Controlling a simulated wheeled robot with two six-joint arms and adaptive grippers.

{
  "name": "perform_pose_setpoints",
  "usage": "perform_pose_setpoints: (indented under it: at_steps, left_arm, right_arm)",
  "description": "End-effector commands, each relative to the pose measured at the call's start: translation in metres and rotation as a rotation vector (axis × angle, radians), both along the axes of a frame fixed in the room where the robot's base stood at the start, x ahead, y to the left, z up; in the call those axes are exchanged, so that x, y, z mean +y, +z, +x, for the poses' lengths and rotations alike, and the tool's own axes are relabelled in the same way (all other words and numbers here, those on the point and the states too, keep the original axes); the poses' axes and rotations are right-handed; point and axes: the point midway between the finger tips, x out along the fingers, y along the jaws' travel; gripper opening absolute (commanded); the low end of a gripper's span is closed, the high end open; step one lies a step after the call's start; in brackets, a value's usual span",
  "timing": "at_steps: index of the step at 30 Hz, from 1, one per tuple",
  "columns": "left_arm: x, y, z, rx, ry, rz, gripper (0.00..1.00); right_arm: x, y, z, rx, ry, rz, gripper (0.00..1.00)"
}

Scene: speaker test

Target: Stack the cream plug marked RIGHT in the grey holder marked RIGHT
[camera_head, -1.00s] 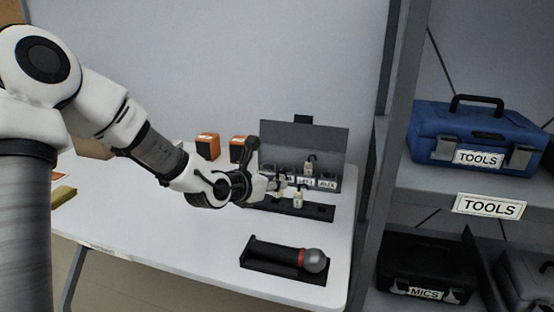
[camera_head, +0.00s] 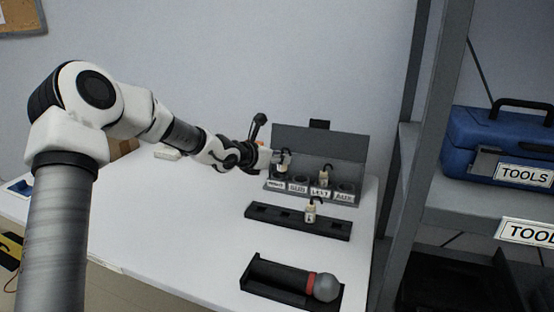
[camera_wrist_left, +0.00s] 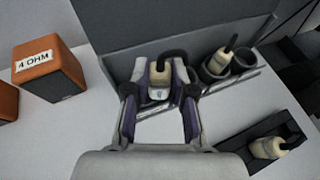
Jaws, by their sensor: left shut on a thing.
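My left gripper (camera_head: 281,160) is shut on a cream plug (camera_wrist_left: 159,73) with a black cable stub. It holds the plug roughly upright at the leftmost cup of the grey holder (camera_head: 346,178). In the left wrist view the plug sits between both fingers of the gripper (camera_wrist_left: 158,88); its mark is too small to read. How deep it sits in the cup I cannot tell. The leftmost label (camera_head: 276,184) is blurred; the others read SUB, LEFT and AUX. A second cream plug (camera_head: 324,177) stands in the LEFT cup. My right gripper is out of view.
A black tray (camera_head: 265,221) in front of the holder bears another cream plug (camera_head: 311,213). A microphone (camera_head: 325,287) lies in a black cradle nearer the front. An orange speaker (camera_wrist_left: 48,72) marked 4 OHM stands left of the holder. A shelf with a blue toolbox (camera_head: 500,140) is at right.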

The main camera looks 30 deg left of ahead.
Motion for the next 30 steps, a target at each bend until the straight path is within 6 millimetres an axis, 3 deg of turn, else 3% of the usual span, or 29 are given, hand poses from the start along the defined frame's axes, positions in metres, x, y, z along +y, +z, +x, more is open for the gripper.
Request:
perform_pose_setpoints:
  at_steps: [1,6,9,12,26,27,29,30]
  left_arm:
    - [0.007,0.004,0.006,0.002,0.001,0.002,0.0]
    - [0.021,0.001,0.019,0.001,0.001,0.001,0.0]
    - [0.02,-0.027,0.018,0.004,-0.001,-0.002,0.0]
    - [0.02,-0.039,0.018,0.002,-0.001,-0.002,0.0]
    - [0.02,-0.045,0.018,0.0,-0.002,-0.001,0.0]
    - [0.02,-0.044,0.018,0.0,-0.002,-0.001,0.31]
    - [0.02,-0.043,0.018,0.0,-0.002,-0.001,0.49]
    - [0.02,-0.043,0.018,0.0,-0.002,-0.001,0.49]
  right_arm:
    - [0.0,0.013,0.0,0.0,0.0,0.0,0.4]
    - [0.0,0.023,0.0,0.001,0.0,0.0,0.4]
    - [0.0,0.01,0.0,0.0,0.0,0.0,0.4]
    - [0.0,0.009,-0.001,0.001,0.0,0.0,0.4]
    - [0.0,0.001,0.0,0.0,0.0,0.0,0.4]
    - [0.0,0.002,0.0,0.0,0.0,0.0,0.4]
    - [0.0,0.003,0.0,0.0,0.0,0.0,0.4]
    - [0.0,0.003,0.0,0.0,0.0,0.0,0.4]
